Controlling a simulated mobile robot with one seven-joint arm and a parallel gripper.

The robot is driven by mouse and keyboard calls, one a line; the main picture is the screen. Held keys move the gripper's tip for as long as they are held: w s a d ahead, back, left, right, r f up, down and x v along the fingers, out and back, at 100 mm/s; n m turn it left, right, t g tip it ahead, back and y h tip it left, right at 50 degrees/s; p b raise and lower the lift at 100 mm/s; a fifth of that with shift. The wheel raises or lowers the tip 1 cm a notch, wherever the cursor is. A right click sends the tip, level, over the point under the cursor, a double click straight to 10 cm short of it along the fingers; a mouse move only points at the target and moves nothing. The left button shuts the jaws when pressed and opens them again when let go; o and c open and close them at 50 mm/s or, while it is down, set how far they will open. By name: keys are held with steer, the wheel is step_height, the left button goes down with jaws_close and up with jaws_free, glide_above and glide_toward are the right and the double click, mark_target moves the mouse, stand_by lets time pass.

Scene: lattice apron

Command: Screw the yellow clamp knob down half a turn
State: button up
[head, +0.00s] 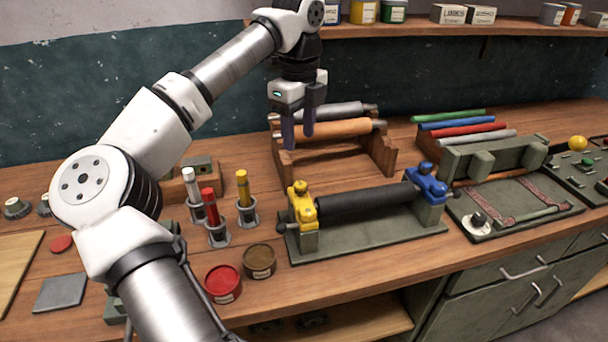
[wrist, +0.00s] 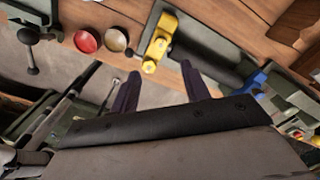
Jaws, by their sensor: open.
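The yellow clamp (head: 303,212) stands at the left end of the green roller stand (head: 365,240), with its yellow knob (head: 299,187) on top. The clamp also shows in the wrist view (wrist: 157,46), just beyond my fingertips. A black roller (head: 365,199) runs from it to a blue clamp (head: 428,184) at the right end. My gripper (head: 298,138) is open and empty, fingers pointing down, well above the bench and above the yellow clamp in the head picture. In the wrist view the two dark fingers (wrist: 159,72) are spread apart. Nothing touches the knob.
Red (head: 211,207) and yellow (head: 243,190) handled tools stand in holders left of the clamp. A red tin (head: 223,283) and a brown tin (head: 260,261) sit near the front edge. A wooden rack (head: 335,155) with rollers stands behind. A shelf (head: 460,28) hangs above.

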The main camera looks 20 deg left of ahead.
mark_target(300, 184)
step_height(300, 184, down, 12)
steer(key=p, duration=0.3)
steer(key=c, duration=1)
